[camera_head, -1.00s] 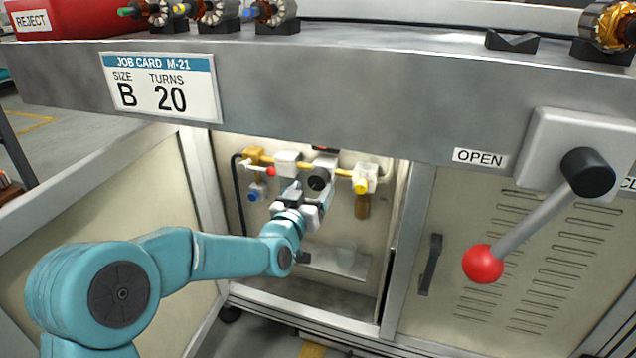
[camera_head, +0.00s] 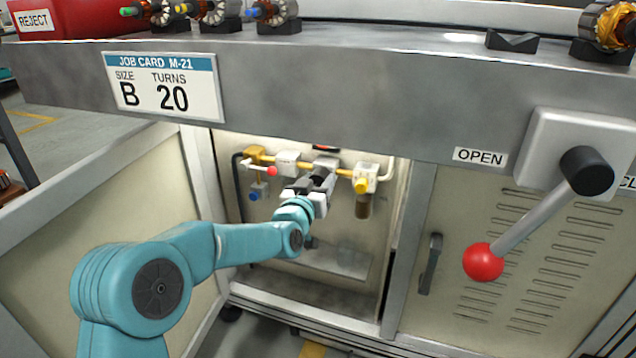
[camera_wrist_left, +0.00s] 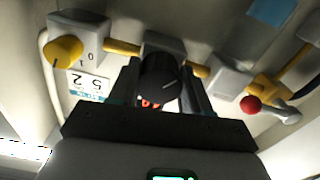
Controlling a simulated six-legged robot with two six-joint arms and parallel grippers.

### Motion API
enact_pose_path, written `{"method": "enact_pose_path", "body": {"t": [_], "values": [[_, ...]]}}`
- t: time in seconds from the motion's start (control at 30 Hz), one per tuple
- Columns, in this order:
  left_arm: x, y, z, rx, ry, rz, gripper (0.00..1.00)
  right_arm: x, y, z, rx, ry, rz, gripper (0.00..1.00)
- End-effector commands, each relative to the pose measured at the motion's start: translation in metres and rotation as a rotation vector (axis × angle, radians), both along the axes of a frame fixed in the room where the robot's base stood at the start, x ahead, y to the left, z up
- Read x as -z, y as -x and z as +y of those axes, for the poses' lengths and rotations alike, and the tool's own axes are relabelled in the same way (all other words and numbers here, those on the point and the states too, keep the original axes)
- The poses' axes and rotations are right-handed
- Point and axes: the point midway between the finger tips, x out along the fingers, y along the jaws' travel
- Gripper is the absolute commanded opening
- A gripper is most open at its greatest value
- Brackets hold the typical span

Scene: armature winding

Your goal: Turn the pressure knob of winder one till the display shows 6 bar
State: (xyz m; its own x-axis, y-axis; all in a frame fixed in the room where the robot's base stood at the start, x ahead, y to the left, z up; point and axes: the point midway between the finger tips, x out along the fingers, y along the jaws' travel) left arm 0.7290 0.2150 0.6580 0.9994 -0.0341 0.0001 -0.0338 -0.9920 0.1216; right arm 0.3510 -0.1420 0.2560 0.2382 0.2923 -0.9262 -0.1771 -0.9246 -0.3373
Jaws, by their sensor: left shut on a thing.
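The black pressure knob (camera_wrist_left: 160,77) with a pale pointer line sits on the pipe assembly inside the open cabinet. My left gripper (camera_wrist_left: 160,90) is at the knob, with one finger on each side of it, shut on it. In the head view my left gripper (camera_head: 319,180) reaches into the cabinet and mostly hides the knob. The display (camera_wrist_left: 150,104) shows red digits in the wrist view, partly covered by the knob, and I cannot read them. My right gripper is not in view.
A yellow knob (camera_head: 361,186) is right of the gripper and a red ball-ended valve (camera_head: 272,171) is left. Above, the bench front carries a job card (camera_head: 162,87). A red-ball lever (camera_head: 483,262) stands out at right.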

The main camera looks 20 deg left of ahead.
Motion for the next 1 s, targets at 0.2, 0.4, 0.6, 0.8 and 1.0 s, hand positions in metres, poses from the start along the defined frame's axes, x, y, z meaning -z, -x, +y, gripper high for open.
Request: {"method": "enact_pose_path", "body": {"t": [0.2,0.4,0.6,0.8,1.0], "values": [[0.0001,0.0001,0.0000,0.000,-0.060,-0.002,0.17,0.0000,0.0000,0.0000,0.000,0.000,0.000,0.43],[0.0000,0.0001,0.0003,0.000,-0.193,-0.007,0.17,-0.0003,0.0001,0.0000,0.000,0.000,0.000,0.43],[0.0000,0.0001,0.0007,0.000,-0.355,-0.011,0.17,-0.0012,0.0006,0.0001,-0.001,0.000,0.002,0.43],[-0.0002,0.0001,0.0010,0.000,-0.500,-0.016,0.17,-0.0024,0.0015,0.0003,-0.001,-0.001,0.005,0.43],[-0.0001,0.0001,0.0013,0.000,-0.608,-0.020,0.17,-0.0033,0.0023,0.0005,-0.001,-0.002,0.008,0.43]]}}
